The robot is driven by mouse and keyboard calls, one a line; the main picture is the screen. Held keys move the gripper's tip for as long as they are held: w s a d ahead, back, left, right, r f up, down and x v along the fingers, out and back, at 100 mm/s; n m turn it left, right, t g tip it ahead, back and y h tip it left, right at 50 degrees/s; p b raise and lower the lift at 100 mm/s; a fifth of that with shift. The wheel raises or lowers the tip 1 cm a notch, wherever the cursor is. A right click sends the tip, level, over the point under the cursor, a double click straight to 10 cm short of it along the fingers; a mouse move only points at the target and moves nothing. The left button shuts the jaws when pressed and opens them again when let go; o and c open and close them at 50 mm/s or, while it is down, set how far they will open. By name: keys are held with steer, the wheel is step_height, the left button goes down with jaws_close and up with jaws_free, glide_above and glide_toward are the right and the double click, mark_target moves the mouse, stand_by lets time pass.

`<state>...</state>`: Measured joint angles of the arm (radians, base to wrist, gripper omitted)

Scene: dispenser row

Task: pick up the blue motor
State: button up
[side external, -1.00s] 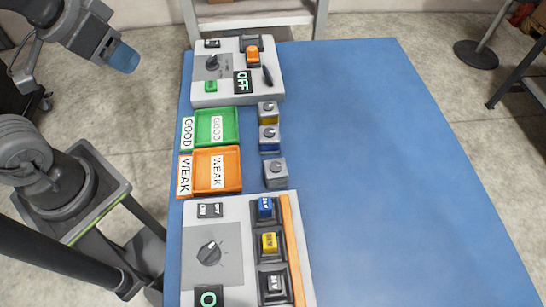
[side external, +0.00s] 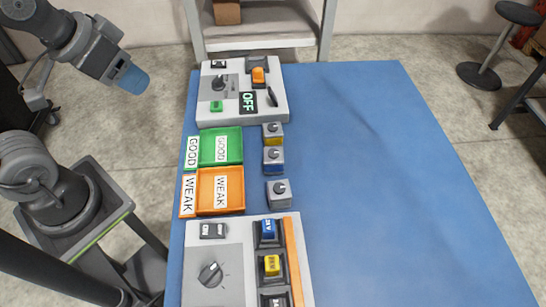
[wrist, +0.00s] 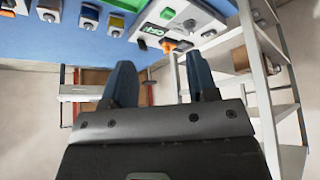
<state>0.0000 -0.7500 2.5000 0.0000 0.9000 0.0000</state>
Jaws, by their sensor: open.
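The blue motor (side external: 273,160), a small grey-topped block with a blue body and a round knob, stands on the blue table between a yellow one (side external: 273,134) and a grey one (side external: 278,193). In the wrist view it shows near the top left (wrist: 89,16), between the grey block (wrist: 48,10) and the yellow block (wrist: 115,24). My gripper (side external: 132,80) hangs off the table's left side, well apart from the motor. In the wrist view its two blue fingers (wrist: 162,75) are spread with nothing between them.
A green GOOD tray (side external: 238,146) and an orange WEAK tray (side external: 241,192) lie left of the blocks. A control panel with OFF (side external: 272,112) stands behind; another (side external: 225,258) is in front, holding blue, yellow and dark labelled pieces. The table's right side (side external: 390,190) is clear.

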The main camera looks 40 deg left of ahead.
steer(key=o, duration=0.4)
steer(key=shift+c, duration=0.2)
steer(key=m+g+y, duration=0.2)
steer(key=m+y, duration=0.1)
steer(key=m, duration=2.5)
glide_above(273, 154)
steer(key=s+d, duration=0.1)
steer(key=d, duration=0.1)
steer(key=f, duration=1.4)
steer(key=shift+a, duration=0.2)
steer(key=shift+s+x, duration=0.15)
steer(key=shift+x, duration=1.35)
steer(key=shift+s+x, duration=0.1)
steer(key=shift+x, duration=1.4)
